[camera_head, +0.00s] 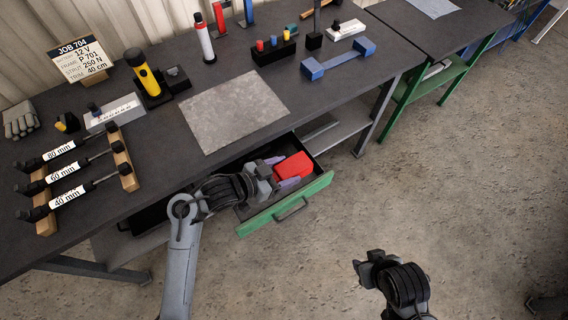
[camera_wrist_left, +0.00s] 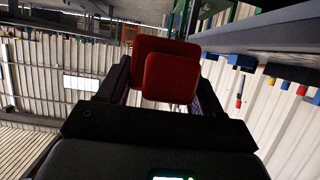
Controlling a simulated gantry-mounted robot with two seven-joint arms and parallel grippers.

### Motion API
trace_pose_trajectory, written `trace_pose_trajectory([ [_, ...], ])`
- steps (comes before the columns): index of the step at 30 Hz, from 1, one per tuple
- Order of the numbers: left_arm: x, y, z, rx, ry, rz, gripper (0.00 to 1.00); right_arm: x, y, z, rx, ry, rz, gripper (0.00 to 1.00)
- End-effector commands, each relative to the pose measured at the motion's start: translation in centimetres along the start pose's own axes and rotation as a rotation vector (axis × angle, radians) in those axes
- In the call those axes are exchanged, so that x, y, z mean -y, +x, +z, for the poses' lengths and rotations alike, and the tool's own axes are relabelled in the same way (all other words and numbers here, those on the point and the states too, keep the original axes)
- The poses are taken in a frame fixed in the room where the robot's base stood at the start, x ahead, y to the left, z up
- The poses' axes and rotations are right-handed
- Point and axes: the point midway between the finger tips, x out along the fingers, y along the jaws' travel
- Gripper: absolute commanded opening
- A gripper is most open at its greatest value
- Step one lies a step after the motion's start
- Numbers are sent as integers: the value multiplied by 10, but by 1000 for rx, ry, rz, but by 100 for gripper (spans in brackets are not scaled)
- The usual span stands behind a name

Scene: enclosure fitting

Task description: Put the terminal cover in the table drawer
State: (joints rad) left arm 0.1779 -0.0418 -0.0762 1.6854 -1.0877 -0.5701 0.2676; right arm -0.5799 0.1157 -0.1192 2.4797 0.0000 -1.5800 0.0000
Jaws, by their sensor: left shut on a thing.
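The red terminal cover (camera_head: 295,165) is between the fingers of my left gripper (camera_head: 281,172), which is shut on it. In the head view both are over or within the open table drawer (camera_head: 291,203), which has a green front and a dark inside. I cannot tell whether the cover touches the drawer floor. In the left wrist view the cover (camera_wrist_left: 168,75) shows between the two dark fingers (camera_wrist_left: 160,88). My right gripper (camera_head: 362,264) hangs over the bare floor, away from the table; its jaw opening is unclear.
A grey mat (camera_head: 234,107) lies on the dark tabletop above the drawer. A blue bar-shaped part (camera_head: 338,59), a yellow flashlight (camera_head: 143,74) and a rack of labelled tools (camera_head: 122,160) also stand there. The floor right of the drawer is clear.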

Motion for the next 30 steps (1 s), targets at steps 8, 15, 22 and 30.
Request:
trace_pose_trajectory([
  [8, -27, 1, 46, 1, 3, 11, 33, 0, 0, 0, 0, -2, 0, 43],
  [15, -6, 1, 73, 1, 4, 8, 33, 0, 8, 3, 1, -6, 3, 43],
  [22, 40, 0, 105, 0, 4, 8, 33, -1, 20, 7, 1, -9, 5, 43],
  [30, 74, -2, 128, 1, 5, 10, 33, 0, 30, 10, 1, -7, 5, 43],
])
